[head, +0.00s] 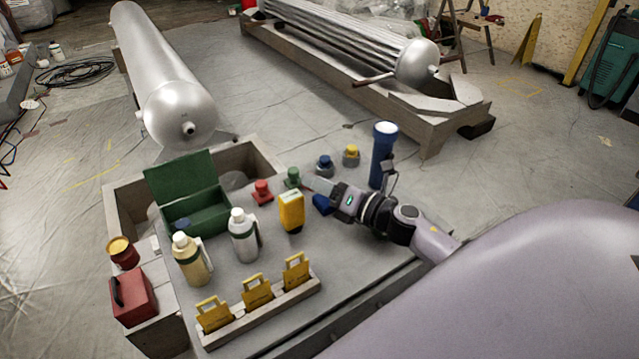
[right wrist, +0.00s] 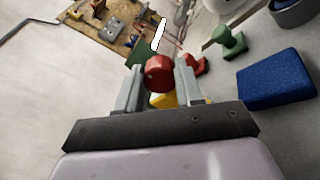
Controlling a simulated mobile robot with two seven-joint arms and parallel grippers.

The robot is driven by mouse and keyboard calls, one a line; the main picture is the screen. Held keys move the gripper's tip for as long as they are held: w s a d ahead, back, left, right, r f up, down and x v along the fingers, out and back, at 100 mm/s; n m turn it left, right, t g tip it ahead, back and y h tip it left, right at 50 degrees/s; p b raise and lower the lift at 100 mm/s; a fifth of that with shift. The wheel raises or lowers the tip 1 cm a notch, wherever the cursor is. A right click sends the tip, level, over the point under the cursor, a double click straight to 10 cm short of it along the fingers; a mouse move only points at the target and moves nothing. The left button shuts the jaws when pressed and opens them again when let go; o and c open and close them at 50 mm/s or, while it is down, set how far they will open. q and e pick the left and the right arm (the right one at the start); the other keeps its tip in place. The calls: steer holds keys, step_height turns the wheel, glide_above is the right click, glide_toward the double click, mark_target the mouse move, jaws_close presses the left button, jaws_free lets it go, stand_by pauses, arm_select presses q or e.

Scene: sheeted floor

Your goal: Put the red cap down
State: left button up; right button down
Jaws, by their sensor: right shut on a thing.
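My right gripper (head: 314,184) reaches in from the right over the grey tabletop. In the right wrist view its two fingers (right wrist: 160,82) are shut on a round red cap (right wrist: 158,73). I cannot make out the held cap clearly in the head view. I cannot tell its exact height above the table. A separate red knob-shaped piece (head: 262,191) stands on the table, left of the gripper. It also shows behind the held cap in the right wrist view (right wrist: 195,64). My left gripper is not in view.
A green knob piece (head: 293,177), a blue block (head: 322,204) and a yellow device (head: 291,212) are close to the gripper. Two bottles (head: 243,236), an open green box (head: 197,212) and a rack of yellow tags (head: 257,293) stand further left and in front.

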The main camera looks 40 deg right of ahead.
steer(key=shift+f, duration=0.35)
steer(key=c, duration=0.7)
jaws_free()
steer(key=shift+r, duration=0.1)
steer(key=shift+r+b+v, duration=0.15)
steer(key=shift+r+v, duration=0.05)
steer(key=shift+v, duration=1.8)
steer(key=shift+r+b+v, duration=0.1)
steer(key=shift+r+v, duration=0.05)
steer(key=shift+v, duration=1.85)
steer(key=shift+r+b+v, duration=0.15)
steer(key=shift+r+v, duration=0.05)
steer(key=shift+v, duration=1.8)
